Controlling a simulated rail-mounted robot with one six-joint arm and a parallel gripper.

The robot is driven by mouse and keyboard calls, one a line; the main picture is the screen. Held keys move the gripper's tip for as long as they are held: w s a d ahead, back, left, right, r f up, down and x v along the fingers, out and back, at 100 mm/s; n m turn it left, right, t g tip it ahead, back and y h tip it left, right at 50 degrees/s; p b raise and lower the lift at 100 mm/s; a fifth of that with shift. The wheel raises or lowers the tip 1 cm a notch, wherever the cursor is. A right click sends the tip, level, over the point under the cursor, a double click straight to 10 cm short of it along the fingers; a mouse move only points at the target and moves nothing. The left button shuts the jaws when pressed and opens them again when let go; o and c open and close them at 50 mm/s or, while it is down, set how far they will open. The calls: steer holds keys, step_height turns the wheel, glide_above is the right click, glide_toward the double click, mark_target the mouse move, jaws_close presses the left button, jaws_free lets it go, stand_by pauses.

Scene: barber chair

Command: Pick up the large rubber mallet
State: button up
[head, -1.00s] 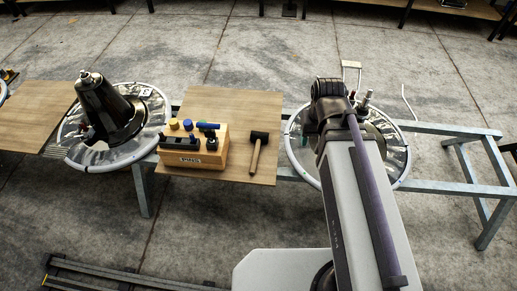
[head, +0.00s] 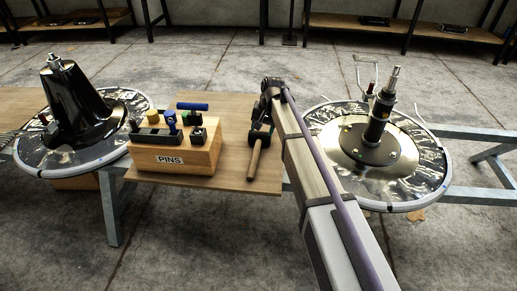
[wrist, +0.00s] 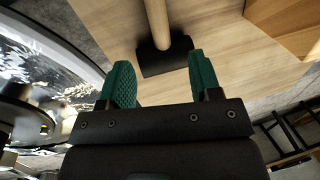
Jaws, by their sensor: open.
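The large rubber mallet has a black head and a wooden handle. In the head view its handle (head: 254,158) lies on the wooden board, and its head is partly hidden by my arm. In the wrist view the mallet's black head (wrist: 165,57) lies on the board, with the handle running up out of the picture. My gripper (wrist: 160,80) is open, its two green textured fingers apart, with the mallet head just beyond and between their tips. Nothing is held. In the head view my gripper (head: 262,128) is dark and above the mallet, its fingers hard to make out.
A wooden block marked PINS (head: 178,152) holds several tools left of the mallet. A round base with an upright post (head: 350,155) stands at right, and one with a black cone (head: 75,150) at left. The board (head: 235,170) is clear near its front edge.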

mark_target(258, 146)
steer(key=f+b, duration=0.3)
steer(key=a+f+b, duration=0.1)
steer(key=f+b, duration=0.1)
steer(key=f, duration=0.1)
steer(key=f+b, duration=0.3)
steer(key=f, duration=0.1)
steer(key=shift+a+b, duration=0.35)
steer(key=shift+a, duration=0.05)
steer(key=shift+r, duration=0.2)
jaws_close()
